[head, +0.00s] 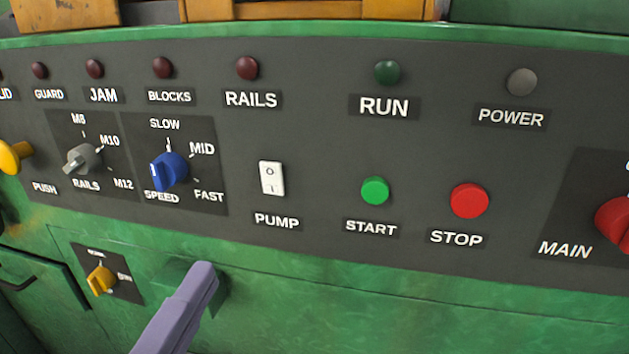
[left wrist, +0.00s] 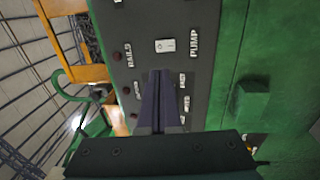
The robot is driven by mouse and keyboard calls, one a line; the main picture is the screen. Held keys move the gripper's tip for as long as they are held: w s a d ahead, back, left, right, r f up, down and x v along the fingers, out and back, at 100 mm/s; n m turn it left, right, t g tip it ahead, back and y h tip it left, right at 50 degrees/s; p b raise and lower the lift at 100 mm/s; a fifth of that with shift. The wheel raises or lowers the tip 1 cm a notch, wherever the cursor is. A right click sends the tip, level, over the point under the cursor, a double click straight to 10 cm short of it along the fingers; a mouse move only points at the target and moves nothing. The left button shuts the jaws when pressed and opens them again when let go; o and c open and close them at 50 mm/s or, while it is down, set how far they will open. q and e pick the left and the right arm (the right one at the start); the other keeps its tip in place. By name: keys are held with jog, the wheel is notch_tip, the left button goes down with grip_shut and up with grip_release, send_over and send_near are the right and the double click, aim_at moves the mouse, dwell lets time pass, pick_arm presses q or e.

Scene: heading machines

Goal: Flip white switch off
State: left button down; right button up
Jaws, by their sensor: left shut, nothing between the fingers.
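The white rocker switch (head: 271,178) sits upright on the dark grey panel above the PUMP label. Its upper half bears a round mark; I cannot tell for sure which half is pressed in. In the left wrist view the white switch (left wrist: 165,45) lies just beyond the fingertips. My left gripper (head: 204,272) is shut and empty, below and left of the switch in the head view, apart from it. Its purple fingers (left wrist: 161,75) are together in the left wrist view. My right gripper is not in view.
A blue SPEED knob (head: 169,171) is left of the switch. A green START button (head: 375,191) and red STOP button (head: 469,201) are to its right. A red MAIN knob (head: 614,222) is at the right edge. A yellow knob (head: 101,279) is on the lower green housing.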

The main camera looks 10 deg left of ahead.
aim_at(270, 170)
pick_arm(q)
jog(key=shift+w, duration=0.1)
jog(key=w, duration=0.4)
jog(key=w+r, duration=0.1)
jog(key=w, duration=0.8)
jog(key=shift+w+d+r, duration=0.2)
jog(key=shift+w+r, duration=0.2)
jog(key=shift+w, duration=0.1)
jog(key=r+g+p, duration=0.1)
jog(key=p, duration=0.2)
jog(key=shift+w, duration=0.1)
jog(key=shift+f, duration=0.3)
